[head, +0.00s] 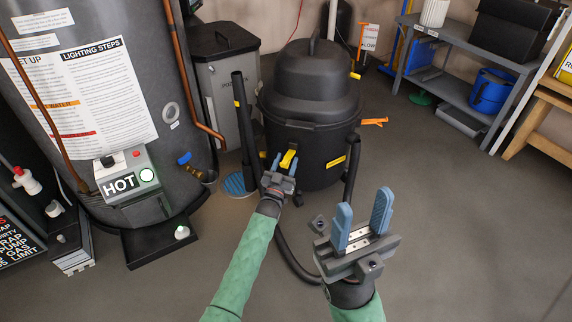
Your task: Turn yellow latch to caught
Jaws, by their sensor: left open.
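A black shop vacuum (310,106) with a domed lid stands on the floor in the middle of the head view. A small yellow latch (288,158) is on the front of its drum, standing slightly tilted. My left gripper (284,163) is at the latch, open, with its blue fingers on either side of it. I cannot tell whether the fingers touch the latch, and its lower part is hidden by the gripper. My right gripper (364,200) is open and empty, nearer the camera and to the right, over the floor.
A grey water heater (165,90) with a HOT control box (125,178) stands at left. A black hose (283,250) runs along the floor. A shelf with a blue bucket (491,90) stands at the back right. The right floor is clear.

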